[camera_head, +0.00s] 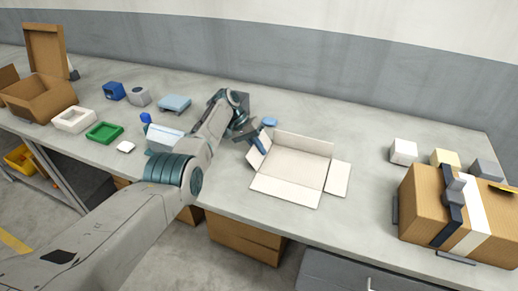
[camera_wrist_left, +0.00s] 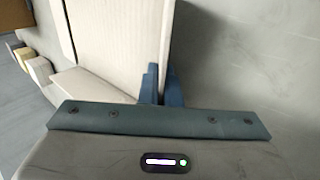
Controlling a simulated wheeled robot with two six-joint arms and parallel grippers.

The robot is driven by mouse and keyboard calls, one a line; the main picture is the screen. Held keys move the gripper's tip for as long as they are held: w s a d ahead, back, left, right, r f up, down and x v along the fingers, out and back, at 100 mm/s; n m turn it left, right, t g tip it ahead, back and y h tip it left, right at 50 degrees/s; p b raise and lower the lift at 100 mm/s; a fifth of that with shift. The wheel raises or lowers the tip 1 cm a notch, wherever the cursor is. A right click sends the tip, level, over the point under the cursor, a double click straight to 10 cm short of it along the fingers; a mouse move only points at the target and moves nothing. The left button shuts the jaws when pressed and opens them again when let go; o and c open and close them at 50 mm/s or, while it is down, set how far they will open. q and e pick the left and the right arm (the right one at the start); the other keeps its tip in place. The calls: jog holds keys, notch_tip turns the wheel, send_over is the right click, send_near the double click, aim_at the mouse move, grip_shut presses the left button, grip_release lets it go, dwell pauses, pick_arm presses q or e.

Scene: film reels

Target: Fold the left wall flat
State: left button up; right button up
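The cream carton (camera_head: 300,160) lies opened on the table, with its front and right flaps folded out flat. Its left wall (camera_head: 254,157) stands tilted up from the base. In the left wrist view the left wall (camera_wrist_left: 166,28) shows nearly edge-on beside the carton base (camera_wrist_left: 110,40). My left gripper (camera_head: 262,138) is at this wall; its blue fingers (camera_wrist_left: 161,85) are close together, one on each side of the wall's thin edge. Part of the wall is hidden by the fingers. My right gripper is not in view.
Right of the carton are small blocks (camera_head: 403,151) and a taped brown box (camera_head: 450,215). On the left are a light blue block (camera_head: 174,103), a green tray (camera_head: 104,132), a white tray (camera_head: 74,119) and an open brown box (camera_head: 40,97).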

pick_arm(q)
jog(key=o, duration=0.4)
jog(key=shift+o, duration=0.2)
jog(key=shift+a+r, duration=0.15)
jog(key=shift+r, duration=0.05)
jog(key=b+v, duration=0.2)
jog(key=v, duration=0.8)
jog(key=shift+r, duration=0.15)
